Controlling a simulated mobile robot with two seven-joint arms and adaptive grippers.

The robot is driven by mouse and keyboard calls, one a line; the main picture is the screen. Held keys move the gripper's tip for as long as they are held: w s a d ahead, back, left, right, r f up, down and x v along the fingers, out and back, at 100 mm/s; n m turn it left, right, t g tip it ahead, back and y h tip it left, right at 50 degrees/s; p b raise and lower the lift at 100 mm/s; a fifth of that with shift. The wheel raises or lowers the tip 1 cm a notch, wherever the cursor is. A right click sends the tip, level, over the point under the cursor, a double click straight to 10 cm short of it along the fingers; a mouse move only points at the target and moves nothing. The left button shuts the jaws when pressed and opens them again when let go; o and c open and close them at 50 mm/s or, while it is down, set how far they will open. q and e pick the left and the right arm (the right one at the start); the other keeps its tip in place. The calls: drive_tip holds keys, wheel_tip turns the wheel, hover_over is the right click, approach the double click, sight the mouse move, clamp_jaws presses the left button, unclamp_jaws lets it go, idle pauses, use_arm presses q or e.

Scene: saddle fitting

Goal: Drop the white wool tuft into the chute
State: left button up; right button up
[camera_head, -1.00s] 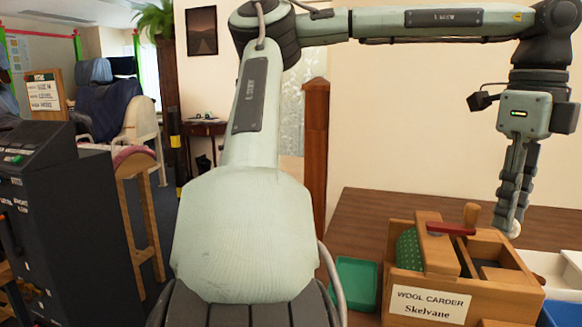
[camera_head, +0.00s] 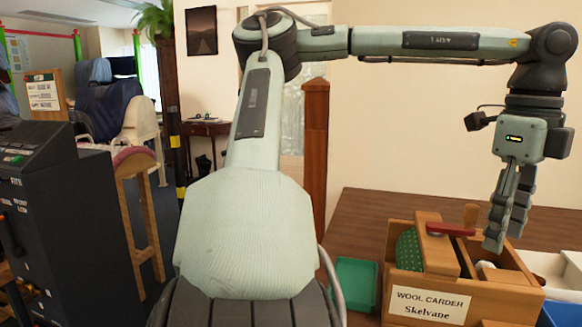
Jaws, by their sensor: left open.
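The wooden wool carder (camera_head: 430,302), labelled "Wool Carder Skelvane", stands on the brown table. Its open-topped chute (camera_head: 507,277) is on the right part of the box. The white wool tuft (camera_head: 485,265) shows as a small pale patch inside this opening, partly hidden by the wooden edge. My left gripper (camera_head: 506,239) hangs fingers down just above the opening, with its fingers apart and nothing between them. My right gripper is not in view.
The carder has a red handle (camera_head: 450,229) and a green studded roller (camera_head: 409,250). A green tray (camera_head: 356,283) lies to its left. A white bin (camera_head: 552,270) and a blue bin (camera_head: 563,314) stand to its right. A dark console (camera_head: 60,220) is at far left.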

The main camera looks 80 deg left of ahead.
use_arm(q)
wheel_tip(320, 180, up, 12)
idle(0.6)
drive_tip(key=shift+s, duration=0.1)
idle(0.4)
